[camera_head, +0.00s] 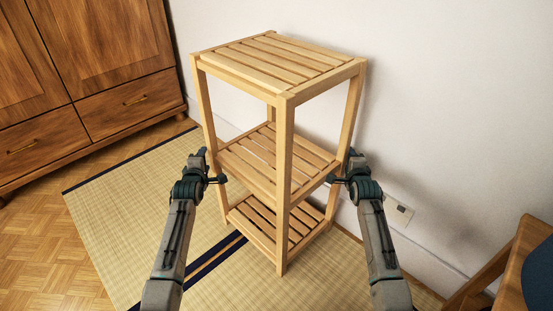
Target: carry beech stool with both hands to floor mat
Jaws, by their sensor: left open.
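A pale wooden three-tier slatted stand (285,98), the piece that best fits the beech stool, is upright in the middle of the head view, near the white wall. Its lower end is over the straw-coloured floor mat (125,215) with dark bands; whether all its feet touch the mat I cannot tell. My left gripper (221,179) is open at the left side of the stand's middle shelf. My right gripper (331,179) is at the right side of the same shelf, at about the same height. Its fingers are small and partly hidden, so its jaw state and contact are unclear.
A brown wooden cabinet (120,105) with drawers stands at the left against the wall. Part of a wooden chair (510,262) with a dark seat is at the lower right. A wall socket (398,209) is behind my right arm. Bare parquet (45,240) lies left of the mat.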

